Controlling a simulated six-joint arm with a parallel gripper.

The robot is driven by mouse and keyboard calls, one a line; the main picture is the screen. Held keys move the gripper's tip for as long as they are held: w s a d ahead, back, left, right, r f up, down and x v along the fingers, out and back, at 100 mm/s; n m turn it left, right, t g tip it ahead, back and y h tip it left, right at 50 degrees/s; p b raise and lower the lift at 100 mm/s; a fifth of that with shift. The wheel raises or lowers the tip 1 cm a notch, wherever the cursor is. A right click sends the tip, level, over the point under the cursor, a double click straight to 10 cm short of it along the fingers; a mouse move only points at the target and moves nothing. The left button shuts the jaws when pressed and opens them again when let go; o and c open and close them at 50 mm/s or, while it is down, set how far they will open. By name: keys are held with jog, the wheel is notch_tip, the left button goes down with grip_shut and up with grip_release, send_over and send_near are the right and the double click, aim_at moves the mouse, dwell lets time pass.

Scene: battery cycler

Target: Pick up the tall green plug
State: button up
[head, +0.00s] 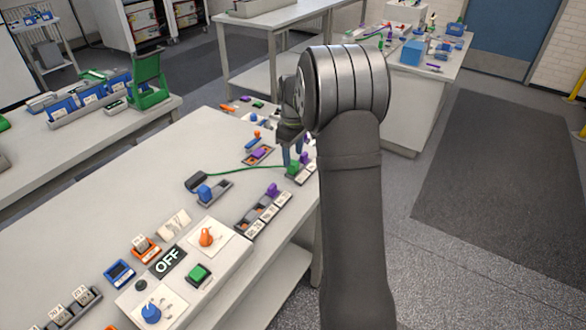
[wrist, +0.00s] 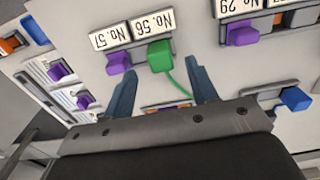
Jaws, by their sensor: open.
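The green plug (wrist: 160,57) stands at a socket below the label "No. 56" in the wrist view, with a green cord running from it. It also shows in the head view (head: 292,169), at the right edge of the table, with its cord running left to a dark block. My gripper (wrist: 160,85) is open, its two blue-grey fingers apart, one to the left of the green plug and one to the right. The plug appears just beyond the fingertips, and I cannot tell the remaining distance. In the head view my gripper (head: 292,150) is partly hidden by my arm.
A purple plug (wrist: 119,63) sits close to the left of the green plug, under "No. 57". Another purple plug (wrist: 241,34) is at the upper right. A blue plug (wrist: 295,98) lies right. The control panel (head: 185,270) with "OFF" stands nearer on the table.

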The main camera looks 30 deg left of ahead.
aim_at(293, 162)
notch_tip(293, 162, down, 4)
jog(key=shift+f, duration=0.15)
jog(key=c, duration=1.1)
